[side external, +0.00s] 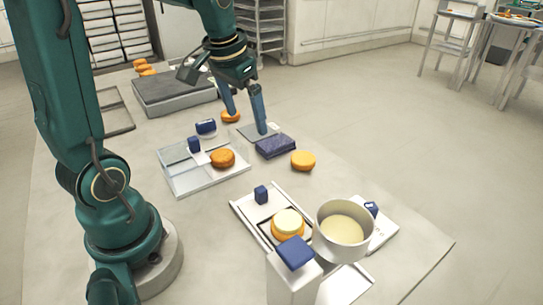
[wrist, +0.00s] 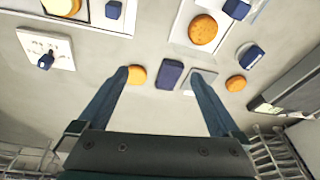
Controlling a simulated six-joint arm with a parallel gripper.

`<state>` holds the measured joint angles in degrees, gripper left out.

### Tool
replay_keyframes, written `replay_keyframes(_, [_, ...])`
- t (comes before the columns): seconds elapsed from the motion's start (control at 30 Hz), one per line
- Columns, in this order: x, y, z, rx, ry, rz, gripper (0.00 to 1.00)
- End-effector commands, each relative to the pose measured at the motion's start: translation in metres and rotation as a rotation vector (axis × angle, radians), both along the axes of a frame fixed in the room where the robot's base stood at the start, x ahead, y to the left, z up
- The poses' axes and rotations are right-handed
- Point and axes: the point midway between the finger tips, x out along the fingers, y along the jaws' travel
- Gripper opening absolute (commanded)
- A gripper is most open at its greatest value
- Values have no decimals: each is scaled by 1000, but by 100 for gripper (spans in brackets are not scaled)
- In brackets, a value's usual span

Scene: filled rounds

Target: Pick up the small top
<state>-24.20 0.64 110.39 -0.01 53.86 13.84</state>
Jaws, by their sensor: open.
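Two loose orange rounds lie on the table, and I cannot tell for sure which is the small top. One orange round (side external: 303,160) lies to the right of a navy block (side external: 275,145); in the wrist view this round (wrist: 137,76) is beside the left fingertip. The other orange round (side external: 230,116) is partly hidden by a finger in the side view; it shows at the right in the wrist view (wrist: 236,83). My gripper (side external: 247,124) is open and empty, its blue fingers pointing down above the table near the navy block and a grey plate (side external: 250,133).
A tray (side external: 180,180) holds an orange round (side external: 222,158) and blue-handled items. A nearer tray (side external: 250,222) holds a filled round (side external: 288,223). A pot (side external: 343,240) of cream-coloured filling stands at the front right. A dark grey box (side external: 175,93) stands behind. The table's right side is clear.

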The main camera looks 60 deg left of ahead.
Motion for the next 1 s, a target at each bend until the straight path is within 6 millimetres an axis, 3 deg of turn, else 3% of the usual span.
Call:
replay_keyframes(0.03, [3,18,-13,-17,40,45,100])
replay_keyframes(0.13, [4,49,-36,-49,101,120,100])
replay_keyframes(0.33, [-10,85,-76,-115,192,244,100])
replay_keyframes(0.5, [-21,94,-91,-145,227,289,100])
replay_keyframes(0.8, [-21,93,-126,-145,227,290,100])
replay_keyframes(1.0, [-21,93,-138,-143,225,289,100])
